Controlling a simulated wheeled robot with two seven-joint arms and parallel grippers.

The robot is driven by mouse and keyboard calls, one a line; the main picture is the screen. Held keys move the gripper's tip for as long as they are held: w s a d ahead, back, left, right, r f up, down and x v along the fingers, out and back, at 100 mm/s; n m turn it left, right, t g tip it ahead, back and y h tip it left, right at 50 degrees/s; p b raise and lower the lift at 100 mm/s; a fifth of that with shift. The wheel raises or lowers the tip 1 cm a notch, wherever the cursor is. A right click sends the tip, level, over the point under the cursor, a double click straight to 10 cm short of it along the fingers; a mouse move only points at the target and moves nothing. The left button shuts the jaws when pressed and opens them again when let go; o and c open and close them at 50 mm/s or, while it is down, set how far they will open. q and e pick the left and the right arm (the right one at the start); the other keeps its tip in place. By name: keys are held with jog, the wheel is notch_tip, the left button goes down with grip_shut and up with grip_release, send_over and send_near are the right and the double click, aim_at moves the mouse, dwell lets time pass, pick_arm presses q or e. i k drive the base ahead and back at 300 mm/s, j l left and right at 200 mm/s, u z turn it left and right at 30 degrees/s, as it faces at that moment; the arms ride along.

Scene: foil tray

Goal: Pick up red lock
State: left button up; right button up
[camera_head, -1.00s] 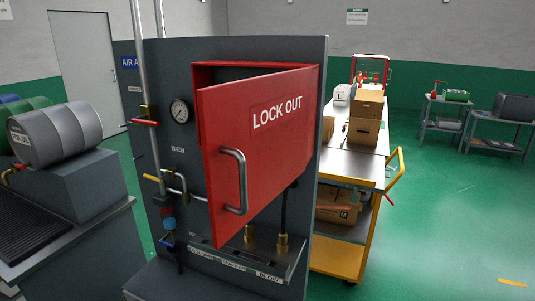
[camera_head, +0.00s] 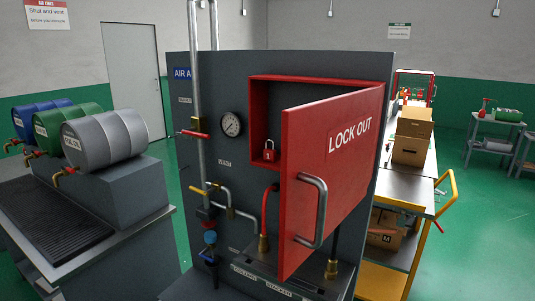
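A small red lock (camera_head: 269,151) sits upright inside the red lockout box (camera_head: 259,112), near its lower left corner. The box is mounted on a dark grey panel. Its red door (camera_head: 334,165), marked LOCK OUT, stands partly open, swung out toward me, and hides the right part of the box. The door has a grey handle (camera_head: 315,212). Neither of my grippers shows in the head view.
Pipes, red- and yellow-handled valves (camera_head: 195,134) and a gauge (camera_head: 231,124) stand left of the box. Barrels (camera_head: 105,139) rest on a bench at left. A yellow-framed cart (camera_head: 382,280) with boxes stands behind right. Green floor is open at far right.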

aim_at(270, 155)
jog(key=i+j+z, duration=0.15)
jog(key=j+z, duration=0.25)
jog(key=i+j+z, duration=0.15)
jog(key=z, duration=0.25)
jog(key=i+j+z, duration=0.1)
jog(key=j, duration=0.7)
jog(key=i+j+z, duration=0.15)
jog(key=j, duration=0.6)
jog(key=i+j+z, duration=0.1)
jog(key=j, duration=0.7)
